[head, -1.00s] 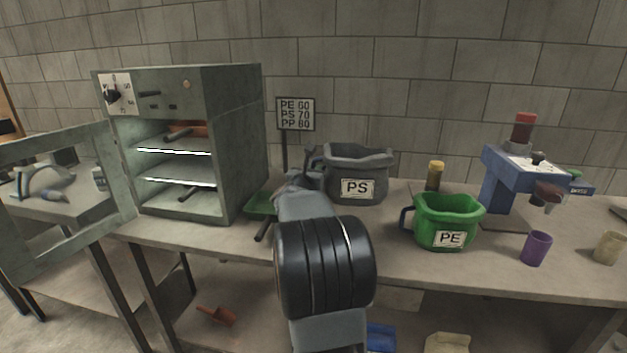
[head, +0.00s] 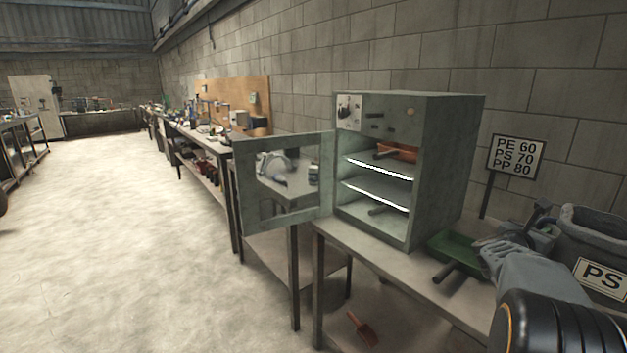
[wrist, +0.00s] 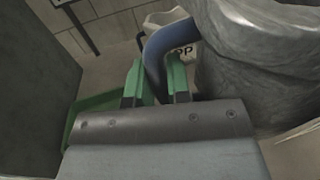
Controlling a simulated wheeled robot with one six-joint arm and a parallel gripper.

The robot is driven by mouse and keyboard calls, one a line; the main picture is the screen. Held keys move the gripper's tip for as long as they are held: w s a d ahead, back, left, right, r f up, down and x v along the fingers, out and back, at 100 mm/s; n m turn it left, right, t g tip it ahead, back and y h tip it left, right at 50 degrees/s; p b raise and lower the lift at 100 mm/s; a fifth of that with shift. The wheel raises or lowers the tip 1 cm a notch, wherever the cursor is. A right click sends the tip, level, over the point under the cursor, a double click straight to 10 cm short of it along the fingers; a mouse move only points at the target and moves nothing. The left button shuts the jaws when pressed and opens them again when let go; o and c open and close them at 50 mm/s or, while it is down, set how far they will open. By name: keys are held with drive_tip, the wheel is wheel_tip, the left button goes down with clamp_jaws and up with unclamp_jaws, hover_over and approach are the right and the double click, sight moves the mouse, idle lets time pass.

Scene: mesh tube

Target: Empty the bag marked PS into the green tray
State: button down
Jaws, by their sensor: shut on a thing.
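The grey bag marked PS (head: 592,232) stands on the bench at the right edge of the head view, partly cut off. Its grey wall (wrist: 260,60) fills the right of the wrist view. My gripper (wrist: 155,80) has its green fingers shut on the bag's blue-grey handle (wrist: 158,48), at the bag's left side. The green tray (head: 462,250) lies on the bench between the oven and the bag, with a dark handle at its front. It also shows left of my fingers in the wrist view (wrist: 88,112). The tray's inside is only partly visible.
A grey oven (head: 450,165) stands left of the tray with its door (head: 282,222) open and an orange tray (head: 398,152) inside. A sign (head: 515,157) stands behind the green tray. In the wrist view, a pale container marked PP (wrist: 165,17) is behind the handle.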

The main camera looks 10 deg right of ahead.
drive_tip(key=w+a+f+n+t+y+p, duration=0.2)
drive_tip(key=w+a+f+t+p, duration=0.1)
drive_tip(key=a, duration=0.5)
drive_tip(key=w+a+f+n+t+y+p, duration=0.1)
drive_tip(key=w+a+f+n+t+p, duration=0.2)
drive_tip(key=a, duration=0.5)
drive_tip(key=a+f+n+t+y+p, duration=0.1)
drive_tip(key=a+y+p, duration=0.3)
drive_tip(key=a, duration=0.8)
drive_tip(key=a+f+n+t+y+p, duration=0.2)
drive_tip(key=a+n+t+y+p, duration=0.2)
drive_tip(key=a, duration=0.8)
drive_tip(key=shift+s+a+n+y, duration=0.15)
drive_tip(key=shift+s+n+y, duration=0.15)
drive_tip(key=shift+s+y, duration=0.1)
drive_tip(key=shift+a+f, duration=0.1)
drive_tip(key=shift+a, duration=0.05)
